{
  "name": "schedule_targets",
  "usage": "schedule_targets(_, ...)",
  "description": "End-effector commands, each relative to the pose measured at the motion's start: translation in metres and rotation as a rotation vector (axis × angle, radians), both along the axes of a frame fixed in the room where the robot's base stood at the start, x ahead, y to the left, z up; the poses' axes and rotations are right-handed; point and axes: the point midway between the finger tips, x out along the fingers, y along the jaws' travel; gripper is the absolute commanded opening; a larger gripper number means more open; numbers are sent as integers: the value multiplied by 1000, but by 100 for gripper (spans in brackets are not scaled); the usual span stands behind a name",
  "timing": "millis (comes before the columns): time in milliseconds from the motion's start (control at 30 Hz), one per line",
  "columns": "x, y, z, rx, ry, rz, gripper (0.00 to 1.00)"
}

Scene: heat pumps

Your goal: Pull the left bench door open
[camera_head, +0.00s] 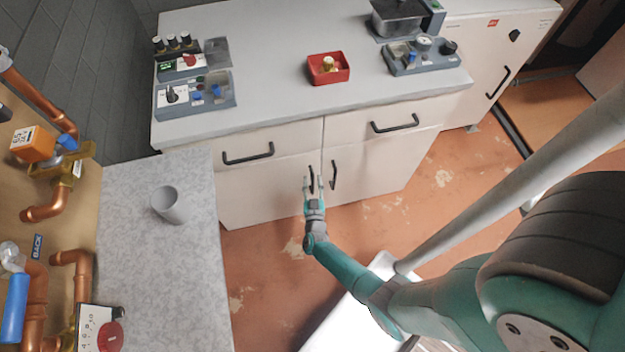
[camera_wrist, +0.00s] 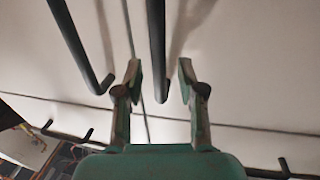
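The left bench door (camera_head: 265,192) is a cream panel under the left drawer and looks closed. Its dark vertical handle (camera_head: 311,180) is near the door's right edge. My gripper (camera_head: 314,183) is in front of this handle, with its fingers pointing at the bench. In the wrist view my gripper (camera_wrist: 160,85) is open. The end of the left door's handle (camera_wrist: 157,50) appears between the fingertips, with a gap on both sides. I cannot tell how deep the handle sits between them. The right door's handle (camera_wrist: 72,45) lies outside the fingers, left in that view.
The right door handle (camera_head: 333,175) is close beside my gripper. Drawer handles (camera_head: 248,154) (camera_head: 394,123) project above the doors. A grey counter (camera_head: 165,260) with a cup (camera_head: 170,204) stands to the left. The floor (camera_head: 262,262) before the left door is clear.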

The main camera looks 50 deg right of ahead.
Motion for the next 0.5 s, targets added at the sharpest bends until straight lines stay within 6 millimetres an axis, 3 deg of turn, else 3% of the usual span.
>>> schedule_targets(433, 8, -8, 0, 1, 1, 1, 39)
schedule_targets(467, 8, -8, 0, 1, 1, 1, 37)
schedule_targets(500, 8, -8, 0, 1, 1, 1, 27)
